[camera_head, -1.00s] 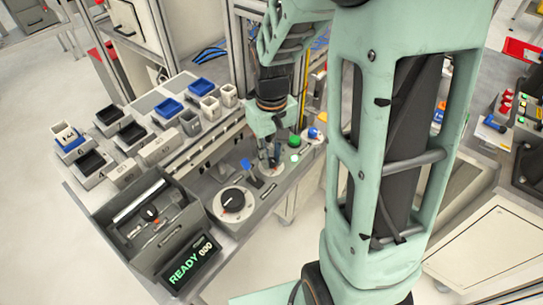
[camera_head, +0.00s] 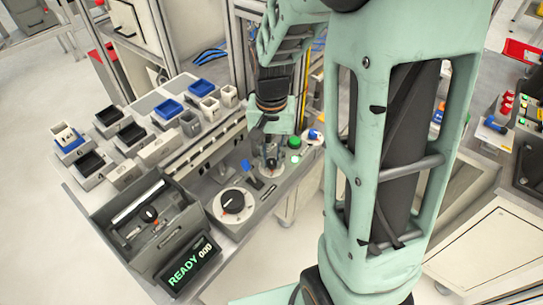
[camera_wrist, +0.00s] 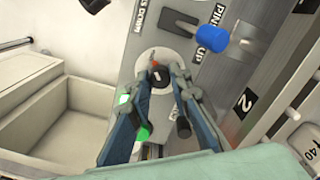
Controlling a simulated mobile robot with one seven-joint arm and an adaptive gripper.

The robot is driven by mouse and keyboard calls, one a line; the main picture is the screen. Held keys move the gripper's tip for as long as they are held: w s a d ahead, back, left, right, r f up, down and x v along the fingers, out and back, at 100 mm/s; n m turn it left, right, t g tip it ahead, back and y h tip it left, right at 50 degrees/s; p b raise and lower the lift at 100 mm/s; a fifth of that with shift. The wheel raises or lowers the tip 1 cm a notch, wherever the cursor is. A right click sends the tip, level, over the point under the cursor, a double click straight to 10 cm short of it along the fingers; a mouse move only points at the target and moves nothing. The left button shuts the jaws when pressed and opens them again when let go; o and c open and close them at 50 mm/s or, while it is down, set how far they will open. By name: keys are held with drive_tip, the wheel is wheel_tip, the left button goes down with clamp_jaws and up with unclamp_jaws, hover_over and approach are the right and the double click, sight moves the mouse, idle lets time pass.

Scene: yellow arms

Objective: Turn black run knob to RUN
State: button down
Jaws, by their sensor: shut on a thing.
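The black run knob (camera_wrist: 158,74) sits on a round pale dial in the wrist view, with a small red pointer at the dial's far edge. My gripper (camera_wrist: 164,66) reaches down to it, one finger on each side, shut on the knob. In the head view my gripper (camera_head: 270,165) is low over the pale dial (camera_head: 273,172) on the grey panel, and its fingers mostly hide the knob. The dial's lettering is too small or covered to read.
A blue-handled lever (camera_wrist: 212,38) stands close beside the dial. A green button (camera_head: 294,142) is on the other side. A larger white dial with a black knob (camera_head: 233,201), an open grey box (camera_head: 125,242) and a display reading READY 000 (camera_head: 190,262) are nearer the front left.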

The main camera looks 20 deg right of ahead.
sight(271, 161)
idle(0.4)
drive_tip(key=c, duration=1.8)
unclamp_jaws()
drive_tip(key=shift+o, duration=0.2)
drive_tip(key=shift+r, duration=0.15)
wheel_tip(271, 161, up, 12)
